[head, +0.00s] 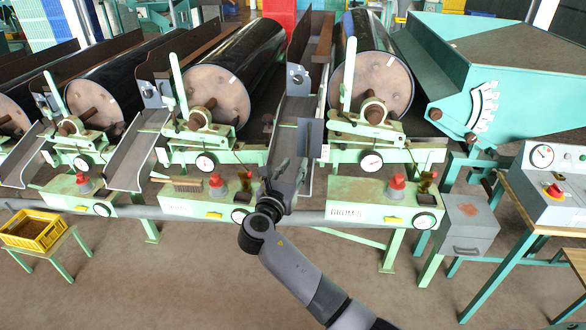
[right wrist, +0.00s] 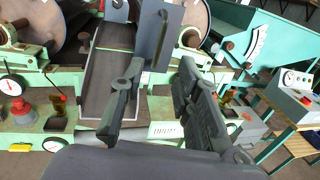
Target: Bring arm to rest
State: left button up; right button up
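My right arm (head: 300,275) comes in from the bottom right of the head view and reaches up to the drum machines. Its gripper (head: 290,172) is in front of the chute between the two right-hand drums. In the right wrist view the gripper (right wrist: 158,90) has its two dark fingers spread apart, with nothing held between them. A grey plate (right wrist: 150,25) with a dark upright handle (right wrist: 163,42) stands just beyond the fingertips; I see no clear contact. My left gripper is not in view.
Black drums (head: 262,50) stand in a row on green frames. A green rail with gauges, red buttons and a brush (head: 188,185) lies close around the gripper. A grey control box (head: 555,175) is at right, a yellow crate (head: 33,231) at left. The front floor (head: 170,285) is clear.

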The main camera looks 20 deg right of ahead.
dwell(0.4)
jog(key=s+f+m+g+y+b, duration=0.1)
jog(key=s+f+y, duration=0.15)
jog(key=f, duration=1.05)
jog(key=s+f+m+g+y+b, duration=0.1)
jog(key=s+f+m+g+y, duration=0.15)
jog(key=f, duration=1.05)
jog(key=s+a+f+m+g+y, duration=0.1)
jog(key=s+f+m+y, duration=0.1)
jog(key=s+f, duration=0.45)
jog(key=s+a+f+m+g+y, duration=0.1)
jog(key=s+f, duration=0.2)
jog(key=f, duration=0.7)
jog(key=s+f+m+g+y+b, duration=0.1)
jog(key=s+f+m, duration=0.5)
jog(key=s, duration=0.8)
jog(key=s+f+m+g+y+b, duration=0.1)
jog(key=s+f+m+g, duration=0.2)
jog(key=s+f+m, duration=0.3)
jog(key=s+a+f+m+g+y+b, duration=0.1)
jog(key=s+f+m, duration=0.5)
jog(key=s+f, duration=0.6)
jog(key=s+g+y, duration=0.1)
jog(key=s, duration=1)
jog(key=shift+g, duration=0.35)
jog(key=shift+m, duration=0.25)
